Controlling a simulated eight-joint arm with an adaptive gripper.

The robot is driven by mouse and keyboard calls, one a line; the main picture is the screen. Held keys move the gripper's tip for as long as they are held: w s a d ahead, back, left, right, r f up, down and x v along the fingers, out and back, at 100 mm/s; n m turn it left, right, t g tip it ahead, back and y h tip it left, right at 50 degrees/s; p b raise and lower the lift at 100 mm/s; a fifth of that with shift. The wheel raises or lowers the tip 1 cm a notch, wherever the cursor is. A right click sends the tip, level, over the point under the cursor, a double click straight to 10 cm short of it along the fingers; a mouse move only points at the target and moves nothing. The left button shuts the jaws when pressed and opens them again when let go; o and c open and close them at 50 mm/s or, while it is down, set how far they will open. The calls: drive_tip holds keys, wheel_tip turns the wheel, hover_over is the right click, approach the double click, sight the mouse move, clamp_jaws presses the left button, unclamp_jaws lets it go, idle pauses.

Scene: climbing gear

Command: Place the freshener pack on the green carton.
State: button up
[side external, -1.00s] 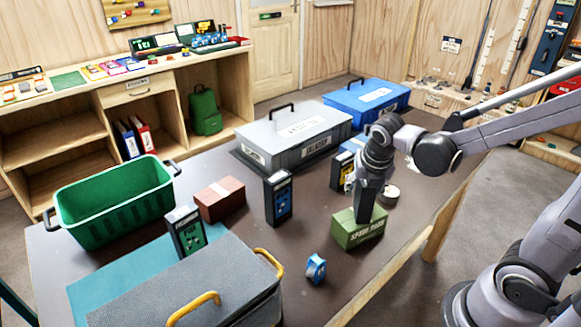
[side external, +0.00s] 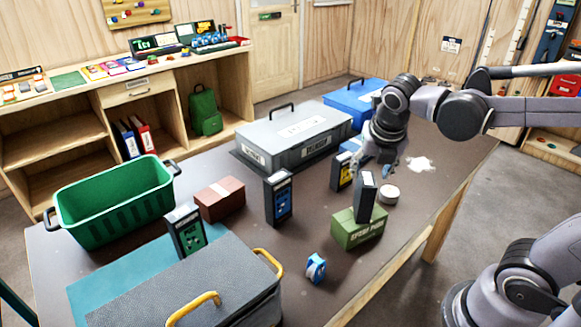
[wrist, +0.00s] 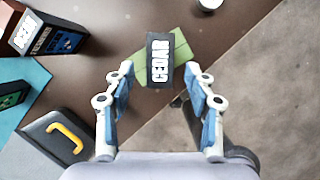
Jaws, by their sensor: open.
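The freshener pack (side external: 366,197), a dark upright box, stands on top of the green carton (side external: 358,233) in the side view. In the wrist view the pack (wrist: 160,60) shows a top face reading CEDAR, with the green carton (wrist: 180,45) beneath it. My gripper (side external: 377,168) is open and empty, above the pack and clear of it. In the wrist view its two spread fingers (wrist: 158,75) lie on either side below the pack. The pack's underside contact with the carton is partly hidden from above.
Similar dark boxes with blue (side external: 279,198), green (side external: 187,232) and yellow (side external: 343,171) labels stand nearby. A white round tin (side external: 389,194) is right of the pack. A blue tape dispenser (side external: 315,268) is in front. A grey toolbox (side external: 295,138) stands behind.

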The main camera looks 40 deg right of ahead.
sight(371, 173)
drive_tip(key=shift+v, duration=1.75)
drive_tip(key=shift+x, duration=6.15)
drive_tip(key=shift+r, duration=0.1)
drive_tip(key=shift+f, duration=0.25)
drive_tip(key=shift+r, duration=2.25)
drive_tip(key=shift+s+d+r, duration=0.35)
drive_tip(key=shift+s, duration=0.05)
